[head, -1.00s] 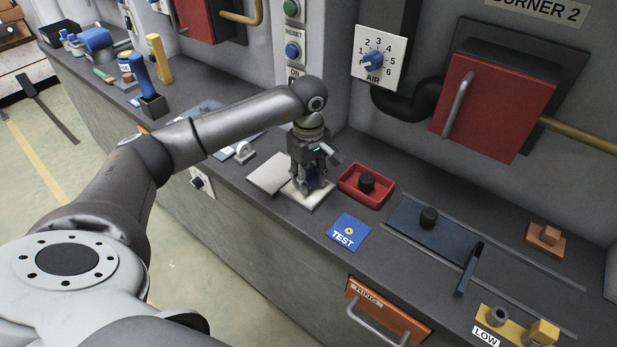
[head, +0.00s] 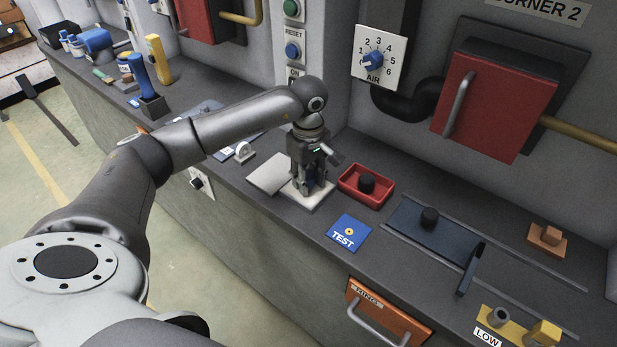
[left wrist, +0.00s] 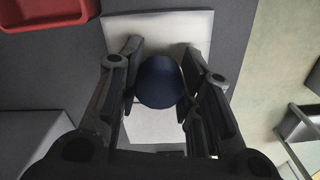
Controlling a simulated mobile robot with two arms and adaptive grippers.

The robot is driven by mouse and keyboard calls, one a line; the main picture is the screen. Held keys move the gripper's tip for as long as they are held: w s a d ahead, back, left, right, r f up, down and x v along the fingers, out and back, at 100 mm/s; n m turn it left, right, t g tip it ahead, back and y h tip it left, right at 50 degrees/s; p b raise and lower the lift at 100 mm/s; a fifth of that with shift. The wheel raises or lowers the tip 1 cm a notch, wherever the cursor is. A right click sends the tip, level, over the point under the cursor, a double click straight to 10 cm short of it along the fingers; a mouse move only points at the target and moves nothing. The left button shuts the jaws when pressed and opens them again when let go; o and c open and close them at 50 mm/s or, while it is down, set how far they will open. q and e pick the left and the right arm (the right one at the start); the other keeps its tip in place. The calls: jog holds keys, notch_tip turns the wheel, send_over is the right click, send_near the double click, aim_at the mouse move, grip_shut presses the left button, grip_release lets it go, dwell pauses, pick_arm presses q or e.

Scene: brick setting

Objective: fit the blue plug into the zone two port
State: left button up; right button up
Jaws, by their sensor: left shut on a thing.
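My left gripper (head: 308,185) points down over a white square plate (head: 318,199) on the grey counter. It is shut on a dark blue plug (head: 314,177), which shows as a rounded dark blue top between the two fingers in the left wrist view (left wrist: 160,82). The white plate lies below it in that view (left wrist: 155,125). The plug's lower end and any opening under it are hidden, so I cannot tell whether it touches the plate. No zone two label is readable. My right gripper is out of view.
A pale panel (head: 268,174) lies left. A dark sliding plate (head: 440,238) is further right.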

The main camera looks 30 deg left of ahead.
pick_arm(q)
jog(key=shift+f+b, duration=0.35)
jog(key=shift+f, duration=0.2)
jog(key=shift+r, duration=0.1)
jog(key=shift+r, duration=0.1)
jog(key=shift+r+p, duration=0.35)
jog(key=shift+r, duration=0.15)
jog(key=shift+b, duration=0.35)
dwell(0.5)
jog(key=shift+f, duration=0.15)
jog(key=shift+f+b, duration=0.55)
jog(key=shift+r, duration=0.15)
